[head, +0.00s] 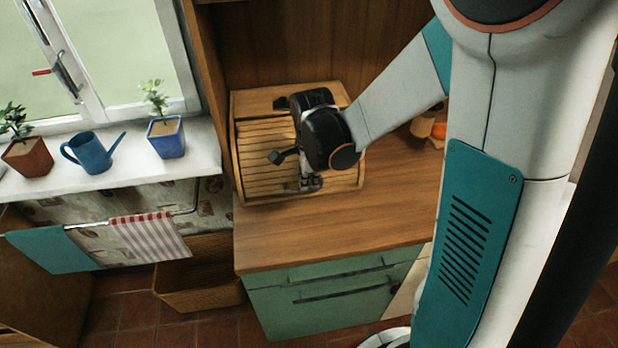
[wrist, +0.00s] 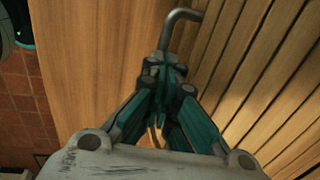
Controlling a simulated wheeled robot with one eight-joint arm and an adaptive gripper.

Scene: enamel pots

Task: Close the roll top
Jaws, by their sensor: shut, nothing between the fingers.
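The wooden bread box (head: 262,103) stands at the back of the counter. Its slatted roll top (head: 268,160) covers the front down to near the counter, and the slats also fill the right of the wrist view (wrist: 262,75). A grey bent handle (wrist: 186,14) shows at the top of the wrist view, just beyond my fingertips. My gripper (head: 308,184) is at the lower front of the roll top in the head view. In the wrist view my gripper (wrist: 164,66) is shut and empty, with the fingertips close to the handle. I cannot tell whether they touch.
The wooden counter (head: 330,225) is clear in front of the box. An orange item (head: 439,131) stands to the right, partly behind my arm. A blue watering can (head: 90,153) and potted plants (head: 166,137) are on the windowsill at left.

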